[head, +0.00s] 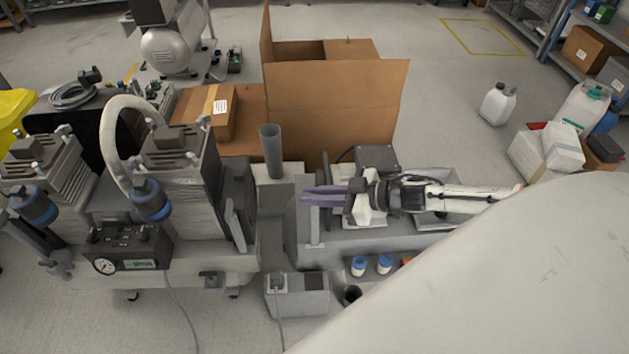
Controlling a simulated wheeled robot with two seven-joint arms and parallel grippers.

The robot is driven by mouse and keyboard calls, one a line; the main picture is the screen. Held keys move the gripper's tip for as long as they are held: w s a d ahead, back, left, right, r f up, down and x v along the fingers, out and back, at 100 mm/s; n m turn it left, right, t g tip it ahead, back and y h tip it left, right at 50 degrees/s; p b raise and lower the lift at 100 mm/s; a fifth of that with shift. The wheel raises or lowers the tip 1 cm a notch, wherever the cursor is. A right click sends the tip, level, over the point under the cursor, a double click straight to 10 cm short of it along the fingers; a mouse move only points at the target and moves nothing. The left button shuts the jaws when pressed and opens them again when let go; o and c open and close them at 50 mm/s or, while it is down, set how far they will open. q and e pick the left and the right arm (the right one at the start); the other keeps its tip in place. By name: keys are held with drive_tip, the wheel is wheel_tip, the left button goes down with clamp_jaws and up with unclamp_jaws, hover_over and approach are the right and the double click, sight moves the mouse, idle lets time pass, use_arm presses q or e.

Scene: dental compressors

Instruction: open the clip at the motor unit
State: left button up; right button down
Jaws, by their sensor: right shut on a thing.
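My right gripper (323,195) reaches in from the right, its purple fingers pointing left above the grey tank-like unit (375,243). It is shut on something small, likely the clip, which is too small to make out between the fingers. A thin pale upright piece (314,228) stands just below the fingertips. A dark motor block (377,159) sits behind the gripper, partly hidden by it. The large compressor (183,205) with ribbed heads stands to the left, apart from the fingers. My left gripper is not in view.
An open cardboard box (337,105) stands behind, and a grey upright tube (271,150) is left of the fingers. Blue-capped bottles (359,266) and a small grey box (299,295) are in front. White canisters (497,103) stand at right.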

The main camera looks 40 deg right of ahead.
drive_tip(key=shift+w+d+n+g+y+b, duration=0.2)
drive_tip(key=shift+n+g+y+b, duration=0.2)
drive_tip(key=shift+n+y, duration=0.25)
drive_tip(key=shift+s+a+n+g+y+b, duration=0.1)
drive_tip(key=shift+n+g+y+b, duration=0.25)
drive_tip(key=shift+n+g+y, duration=0.25)
drive_tip(key=shift+n+y, duration=0.25)
drive_tip(key=shift+n, duration=0.1)
drive_tip(key=shift+a, duration=0.1)
drive_tip(key=c, duration=1.8)
unclamp_jaws()
drive_tip(key=p+v, duration=0.1)
drive_tip(key=v, duration=0.9)
drive_tip(key=shift+r, duration=0.25)
